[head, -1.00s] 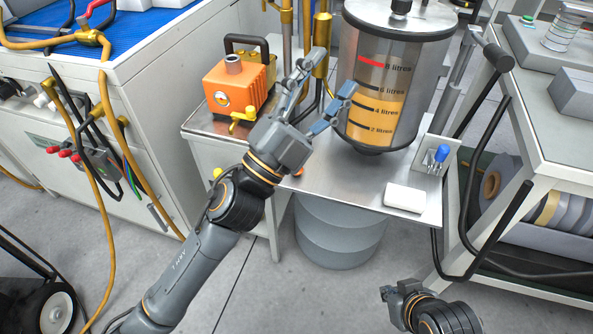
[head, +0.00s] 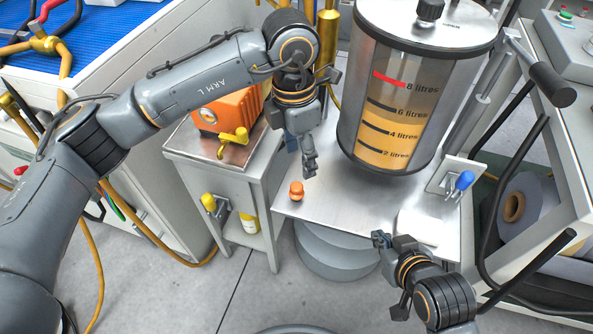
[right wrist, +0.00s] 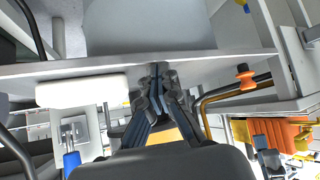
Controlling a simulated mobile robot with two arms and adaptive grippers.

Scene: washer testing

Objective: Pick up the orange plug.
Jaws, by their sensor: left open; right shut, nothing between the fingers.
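The small orange plug (head: 296,190) stands on the steel tabletop (head: 335,205), near its front left edge, in the head view. It also shows at the right in the right wrist view (right wrist: 244,76). My left gripper (head: 301,160) is open and points down, just behind and above the plug, apart from it. My right gripper (head: 380,240) is shut and empty by the table's front edge, to the right of the plug. Its closed fingertips show in the right wrist view (right wrist: 158,72).
A clear tank (head: 405,100) marked in litres stands behind the plug to the right. An orange pump box (head: 232,108) with a yellow tap is to the left. A white block (head: 416,231) and a blue-handled valve (head: 464,181) are at the right. Bare tabletop surrounds the plug.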

